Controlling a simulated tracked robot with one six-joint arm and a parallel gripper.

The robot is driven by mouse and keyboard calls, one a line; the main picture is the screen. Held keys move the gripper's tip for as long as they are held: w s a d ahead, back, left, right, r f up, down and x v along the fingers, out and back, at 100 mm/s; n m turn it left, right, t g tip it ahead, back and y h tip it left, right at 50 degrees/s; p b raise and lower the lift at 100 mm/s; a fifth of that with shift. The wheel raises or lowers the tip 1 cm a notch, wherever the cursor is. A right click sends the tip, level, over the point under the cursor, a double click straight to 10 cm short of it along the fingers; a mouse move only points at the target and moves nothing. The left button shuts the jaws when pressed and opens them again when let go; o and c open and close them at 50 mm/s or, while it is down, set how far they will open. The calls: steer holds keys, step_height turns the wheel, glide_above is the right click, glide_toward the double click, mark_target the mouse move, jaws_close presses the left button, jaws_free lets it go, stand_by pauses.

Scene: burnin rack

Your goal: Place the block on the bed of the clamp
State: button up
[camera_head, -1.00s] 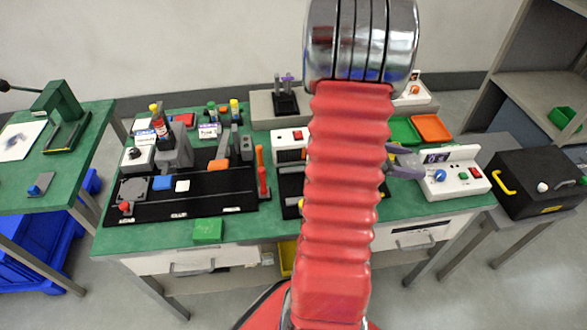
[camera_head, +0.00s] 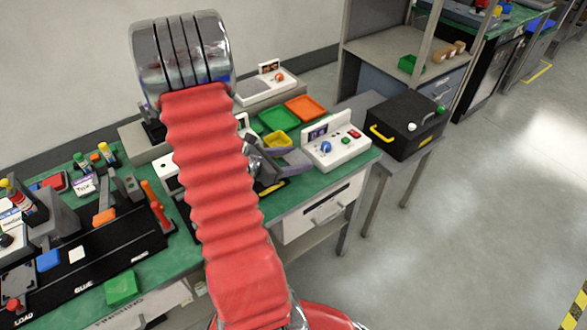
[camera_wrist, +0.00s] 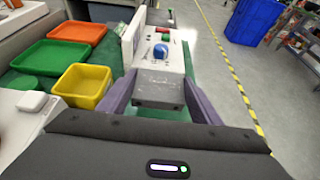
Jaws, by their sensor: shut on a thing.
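My gripper (camera_wrist: 160,95) has two purple-grey fingers, shut on a grey metallic block (camera_wrist: 159,88) with small dark dots. I hold the block clear above the green bench top, just left of the white control box. In the head view my gripper (camera_head: 268,163) is partly hidden behind my red arm sleeve, and I cannot make out the block there. On the black fixture at left, an orange-handled lever mechanism (camera_head: 104,215) may be the clamp; I cannot tell for sure. My arm hides part of the bench middle.
The white control box (camera_head: 336,148) has a blue knob. Yellow (camera_wrist: 82,86), green (camera_wrist: 40,58) and orange (camera_wrist: 78,31) trays lie left of my gripper. A black case (camera_head: 403,125) stands on a side table. A green block (camera_head: 121,288) sits at the bench front. Floor at right is clear.

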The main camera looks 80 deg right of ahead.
steer(key=shift+f, duration=0.3)
steer(key=shift+f, duration=2.1)
steer(key=shift+f, duration=0.1)
steer(key=o, duration=1.1)
steer(key=shift+w+a+r, duration=0.3)
steer(key=v, duration=1.1)
steer(key=shift+w, duration=0.1)
